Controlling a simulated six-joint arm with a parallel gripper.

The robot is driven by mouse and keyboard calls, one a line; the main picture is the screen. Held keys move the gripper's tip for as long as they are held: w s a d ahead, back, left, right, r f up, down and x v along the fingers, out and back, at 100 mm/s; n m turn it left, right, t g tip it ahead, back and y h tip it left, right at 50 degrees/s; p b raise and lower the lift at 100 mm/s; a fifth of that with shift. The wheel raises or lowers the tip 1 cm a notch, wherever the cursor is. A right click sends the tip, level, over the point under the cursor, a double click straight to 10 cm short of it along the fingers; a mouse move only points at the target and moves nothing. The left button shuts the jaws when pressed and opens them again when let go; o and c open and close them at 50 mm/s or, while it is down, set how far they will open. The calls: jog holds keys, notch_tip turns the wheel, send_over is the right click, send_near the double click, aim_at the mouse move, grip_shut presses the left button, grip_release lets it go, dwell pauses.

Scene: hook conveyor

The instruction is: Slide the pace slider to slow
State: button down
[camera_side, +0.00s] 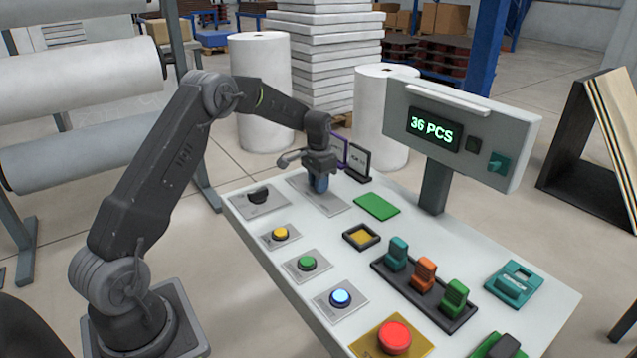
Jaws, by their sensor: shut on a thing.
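The pace slider has a blue knob (320,184) that stands on a grey plate (332,205) at the far end of the white console. My gripper (320,172) points down over this plate and is shut on the blue knob. The fingers hide the upper part of the knob. The slider's slot and any markings on the plate are too small or too covered to read, so I cannot tell the slow end.
A black rotary knob (259,195) is left of the slider. Dark upright signs (357,160) stand close behind my gripper. Yellow (280,234), green (307,263), blue (340,298) and red (394,336) buttons run toward the front. A display (433,128) reads 36 PCS.

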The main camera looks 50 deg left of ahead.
aim_at(303, 178)
jog(key=shift+a, duration=0.1)
jog(key=a, duration=0.8)
jog(key=shift+r, duration=0.1)
jog(key=c, duration=1)
grip_release()
jog(key=shift+o, duration=0.2)
jog(key=shift+d, duration=0.1)
notch_tip(303, 178, up, 14)
